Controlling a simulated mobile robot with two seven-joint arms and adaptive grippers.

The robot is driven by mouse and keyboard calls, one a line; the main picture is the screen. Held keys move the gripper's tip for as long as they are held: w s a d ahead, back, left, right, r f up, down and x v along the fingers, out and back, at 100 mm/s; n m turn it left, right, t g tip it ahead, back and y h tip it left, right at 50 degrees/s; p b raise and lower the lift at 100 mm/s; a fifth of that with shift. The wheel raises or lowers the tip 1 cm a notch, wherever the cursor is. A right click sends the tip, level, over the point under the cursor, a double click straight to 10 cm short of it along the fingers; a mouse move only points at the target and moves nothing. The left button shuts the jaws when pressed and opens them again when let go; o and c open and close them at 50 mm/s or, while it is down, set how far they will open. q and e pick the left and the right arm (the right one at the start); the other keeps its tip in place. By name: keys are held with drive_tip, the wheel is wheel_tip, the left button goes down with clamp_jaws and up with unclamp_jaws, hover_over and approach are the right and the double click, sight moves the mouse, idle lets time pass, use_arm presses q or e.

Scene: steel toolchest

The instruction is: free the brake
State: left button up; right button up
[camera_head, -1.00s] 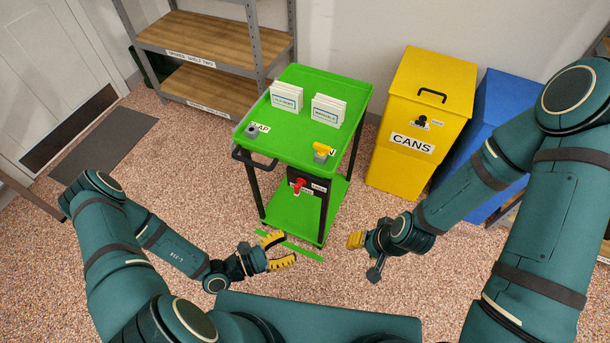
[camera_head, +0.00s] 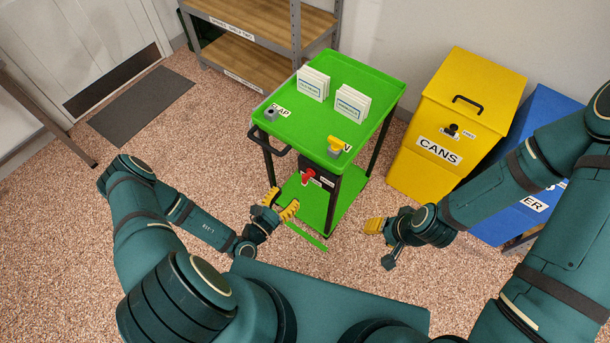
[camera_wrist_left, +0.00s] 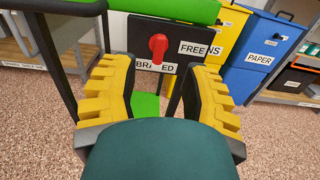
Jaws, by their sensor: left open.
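The green cart (camera_head: 345,137) stands in front of me with a dark brake panel (camera_head: 325,180) on its near side. A red brake lever (camera_head: 308,177) sits on this panel.
Cards (camera_head: 313,83) and a yellow-handled fitting (camera_head: 338,144) stand on the cart's top. A black push handle (camera_head: 266,143) juts from its left end. A yellow CANS bin (camera_head: 457,110) and blue bin (camera_head: 540,130) stand right. Shelves (camera_head: 260,60) are behind; floor at left is open.

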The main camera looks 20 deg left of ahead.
sight(303, 178)
use_arm(q)
drive_tip(key=b+x, duration=0.1)
drive_tip(key=x, duration=0.8)
drive_tip(key=shift+w+d, duration=0.1)
drive_tip(key=shift+w, duration=0.1)
clamp_jaws()
